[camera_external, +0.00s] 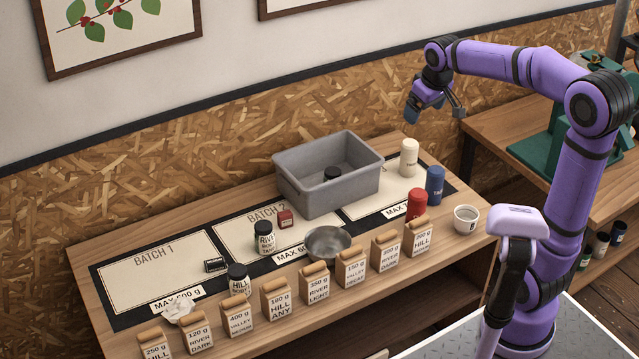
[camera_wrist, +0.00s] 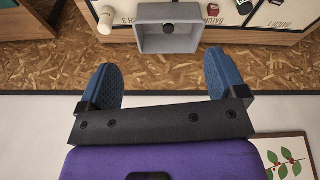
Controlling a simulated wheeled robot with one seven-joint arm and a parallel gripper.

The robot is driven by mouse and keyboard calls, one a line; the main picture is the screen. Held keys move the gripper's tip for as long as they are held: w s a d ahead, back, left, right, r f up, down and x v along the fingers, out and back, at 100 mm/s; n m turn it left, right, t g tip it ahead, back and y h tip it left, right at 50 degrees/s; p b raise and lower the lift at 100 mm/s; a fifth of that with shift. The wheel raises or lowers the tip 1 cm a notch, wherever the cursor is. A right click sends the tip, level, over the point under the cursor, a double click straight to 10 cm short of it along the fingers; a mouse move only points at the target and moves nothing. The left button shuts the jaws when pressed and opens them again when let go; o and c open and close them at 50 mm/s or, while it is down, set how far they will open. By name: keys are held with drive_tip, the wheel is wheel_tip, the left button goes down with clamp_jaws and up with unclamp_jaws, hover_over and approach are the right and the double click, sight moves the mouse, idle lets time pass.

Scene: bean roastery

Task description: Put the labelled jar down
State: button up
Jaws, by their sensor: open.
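One jar with a black lid and a white label (camera_external: 265,238) stands on the table at the edge of the Batch 2 mat. A second jar with a dark lid and label (camera_external: 238,280) stands near the Batch 1 mat's lower right corner. A dark round lid or jar (camera_external: 333,174) sits inside the grey bin (camera_external: 290,190); it also shows in the wrist view (camera_wrist: 167,29), its label not visible. My gripper (camera_external: 435,110) is open and empty, high above the table's right end. In the wrist view its blue fingers (camera_wrist: 163,80) are wide apart with nothing between them.
Several labelled paper bags (camera_external: 277,300) line the table's front edge. A steel bowl (camera_external: 327,246), a white cylinder (camera_external: 408,160), a blue one (camera_external: 434,186), a red one (camera_external: 417,205) and a white cup (camera_external: 466,220) stand around. The Batch 1 mat (camera_external: 150,275) is mostly clear.

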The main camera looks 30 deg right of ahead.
drive_tip(key=s+f+m+t, duration=0.1)
drive_tip(key=s+f, duration=0.1)
drive_tip(key=s, duration=1)
drive_tip(key=s+d+f+m+t, duration=0.1)
drive_tip(key=s+f, duration=0.1)
drive_tip(key=s, duration=0.9)
drive_tip(key=shift+s+d+f, duration=0.15)
drive_tip(key=shift+s+f, duration=0.15)
drive_tip(key=shift+s, duration=0.1)
